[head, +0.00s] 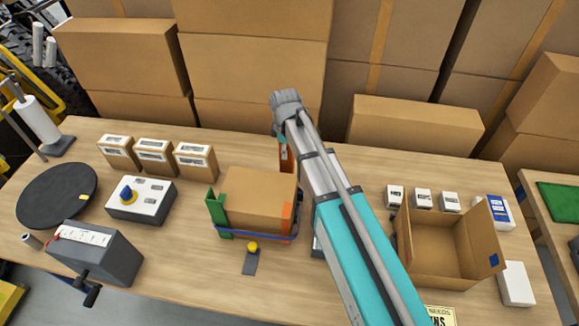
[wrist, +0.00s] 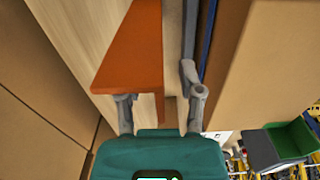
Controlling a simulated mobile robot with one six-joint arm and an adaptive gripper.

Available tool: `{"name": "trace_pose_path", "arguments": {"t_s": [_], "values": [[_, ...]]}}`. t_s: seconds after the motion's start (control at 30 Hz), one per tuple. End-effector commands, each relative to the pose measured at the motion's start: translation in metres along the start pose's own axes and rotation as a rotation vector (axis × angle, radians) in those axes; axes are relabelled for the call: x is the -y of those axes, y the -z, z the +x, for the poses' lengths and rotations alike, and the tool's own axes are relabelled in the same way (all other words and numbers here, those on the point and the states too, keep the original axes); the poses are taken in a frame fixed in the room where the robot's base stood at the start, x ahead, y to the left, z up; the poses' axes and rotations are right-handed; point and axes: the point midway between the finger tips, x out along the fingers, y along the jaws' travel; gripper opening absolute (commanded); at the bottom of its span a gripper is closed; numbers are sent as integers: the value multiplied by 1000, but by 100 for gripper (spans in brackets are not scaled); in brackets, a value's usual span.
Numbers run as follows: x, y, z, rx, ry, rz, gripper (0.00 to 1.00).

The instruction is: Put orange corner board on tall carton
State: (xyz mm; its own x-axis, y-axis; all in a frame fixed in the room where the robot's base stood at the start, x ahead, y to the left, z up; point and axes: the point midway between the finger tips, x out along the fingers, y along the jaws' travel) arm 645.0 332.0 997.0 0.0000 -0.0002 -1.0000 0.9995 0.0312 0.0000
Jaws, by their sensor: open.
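A brown carton (head: 258,190) stands mid-table with a blue strap (head: 268,238) low around it. A green corner board (head: 217,212) is at its front left corner, and an orange corner board (head: 287,218) at its front right. Another orange piece (head: 286,157) shows upright behind the carton's back right, partly hidden by my arm. In the wrist view, an orange corner board (wrist: 132,52) reaches down between the fingers of my gripper (wrist: 160,100), close to the left finger. The gripper is open; contact cannot be told. The carton side (wrist: 262,65) is to the right.
Small labelled boxes (head: 155,155) and a control box (head: 141,199) stand left. An open box (head: 440,255) and small white boxes (head: 423,199) are right. A yellow-knobbed device (head: 252,252) is in front. Large cartons (head: 250,60) stand behind the table.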

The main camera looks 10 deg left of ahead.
Motion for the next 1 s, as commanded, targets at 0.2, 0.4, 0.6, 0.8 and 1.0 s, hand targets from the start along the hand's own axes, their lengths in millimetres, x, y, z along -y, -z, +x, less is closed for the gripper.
{"name": "trace_pose_path", "arguments": {"t_s": [0.2, 0.4, 0.6, 0.8, 1.0], "values": [[0, 0, 0, 0, 0, 0, 49], [0, 0, 0, 0, 0, 1, 49], [0, 0, 0, 0, 0, 1, 21], [0, 0, 0, 0, 0, 1, 0], [0, -1, 0, 0, 0, 1, 0]]}}
